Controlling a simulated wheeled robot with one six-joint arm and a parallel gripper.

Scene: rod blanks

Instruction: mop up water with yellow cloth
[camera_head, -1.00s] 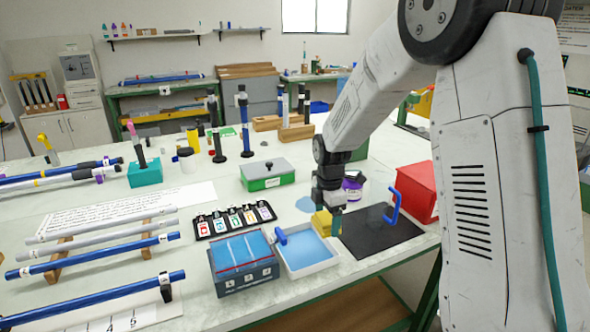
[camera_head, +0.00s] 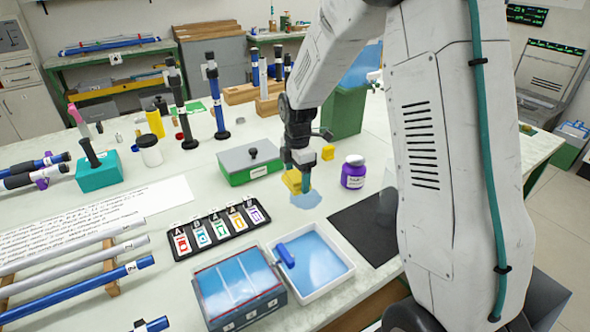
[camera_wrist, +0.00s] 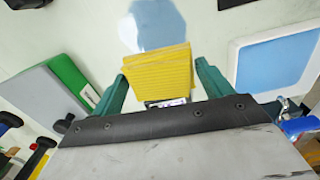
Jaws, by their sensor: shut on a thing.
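The yellow cloth (camera_head: 291,182), a ribbed pad, is held between the green fingers of my gripper (camera_head: 301,182). In the wrist view the cloth (camera_wrist: 158,72) fills the space between both fingers of my gripper (camera_wrist: 162,76). The water is a pale blue puddle (camera_head: 307,200) on the table, at the cloth's near right side in the head view. In the wrist view the puddle (camera_wrist: 158,22) lies just beyond the cloth, which covers part of it from sight. I cannot tell whether the cloth touches the table.
A purple jar (camera_head: 353,172) stands right of the puddle. A green and grey box (camera_head: 250,164) is to its left. A white tray with blue inside (camera_head: 340,277), a card rack (camera_head: 221,229) and a black mat (camera_head: 352,219) lie nearer.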

